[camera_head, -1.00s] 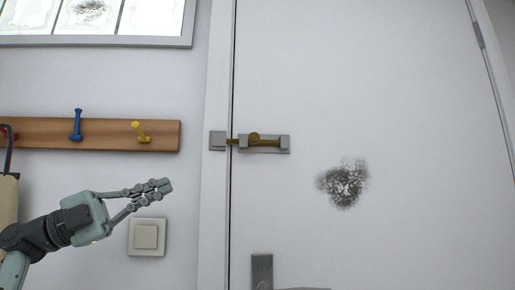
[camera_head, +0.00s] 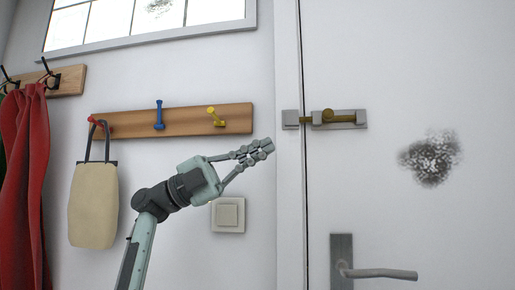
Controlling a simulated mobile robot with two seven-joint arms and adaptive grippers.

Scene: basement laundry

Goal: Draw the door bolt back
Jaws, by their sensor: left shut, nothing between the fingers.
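The door bolt (camera_head: 345,118) is a brass rod with a round knob (camera_head: 328,115) in a grey housing on the white door (camera_head: 430,60). The rod spans the gap at the door's left edge and reaches the grey keeper (camera_head: 290,119) on the frame. The knob sits near the left end of the housing. My left gripper (camera_head: 268,147) is shut and empty, pointing right, in front of the wall just left of the door frame. It appears below and left of the keeper, apart from the bolt. My right gripper is not in view.
A lever handle (camera_head: 378,273) is on the door below the bolt. A wooden peg rail (camera_head: 185,122) with a hanging beige bag (camera_head: 94,205), a light switch (camera_head: 228,214) and a red cloth (camera_head: 25,180) are on the left. A window (camera_head: 150,20) is above.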

